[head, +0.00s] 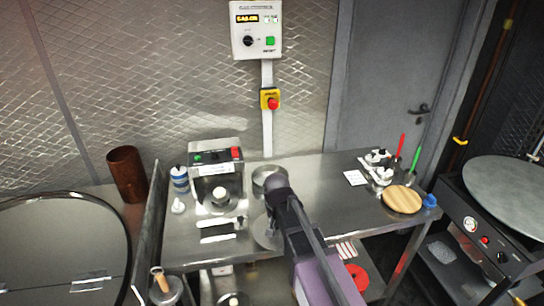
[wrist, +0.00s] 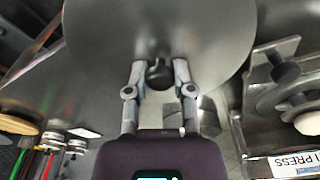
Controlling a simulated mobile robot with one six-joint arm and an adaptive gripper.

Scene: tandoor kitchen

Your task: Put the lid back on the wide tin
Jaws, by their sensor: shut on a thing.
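The wide tin (head: 268,176) is a round metal tin on the steel table, open at the top, just behind my arm's end in the head view. The lid is a broad grey disc (wrist: 205,30) with a dark knob (wrist: 158,74) in the wrist view. My gripper (wrist: 158,68) is shut on the knob, one finger on each side. In the head view part of the lid (head: 264,234) shows left of my arm, in front of the tin. My arm hides the fingers there. The tin cannot be made out in the wrist view, and the lid's height is unclear.
A press (head: 217,180) with a control box stands left of the tin, close to the lid's side in the wrist view. A round wooden board (head: 402,199) and red- and green-handled tools stand at the table's right. The table between tin and board is mostly clear.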

